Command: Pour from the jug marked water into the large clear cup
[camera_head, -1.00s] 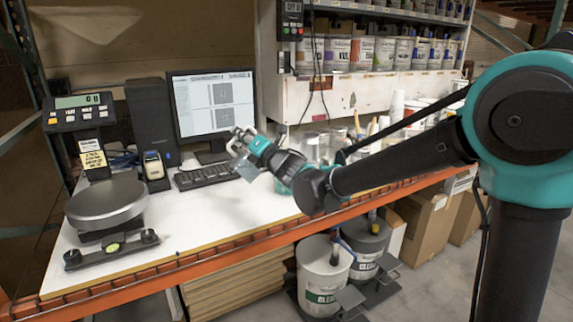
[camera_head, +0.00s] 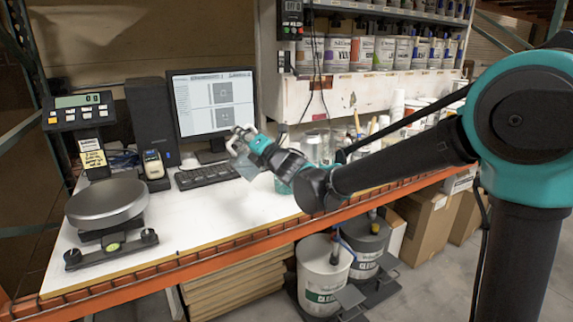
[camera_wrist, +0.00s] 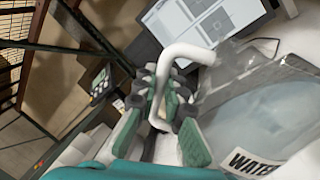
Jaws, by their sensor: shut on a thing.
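The jug marked water (camera_wrist: 255,110) is a clear vessel with a black-and-white label, large at the right of the wrist view. Its white handle (camera_wrist: 185,52) runs between the fingers of my gripper (camera_wrist: 162,102), which is shut on it. In the head view my gripper (camera_head: 243,137) holds the jug (camera_head: 246,168) above the white bench; the jug is a small, tilted translucent shape. A clear vessel (camera_head: 313,147) stands behind my wrist; I cannot tell whether it is the large clear cup. A teal-tinted shape (camera_head: 284,184) shows partly behind my arm.
A monitor (camera_head: 213,104) and keyboard (camera_head: 207,175) stand behind and left of my gripper. A scale (camera_head: 106,203) is at the bench's left. Shelved paint cans (camera_head: 362,53) line the back. The bench front (camera_head: 205,225) is clear; buckets (camera_head: 323,268) stand below.

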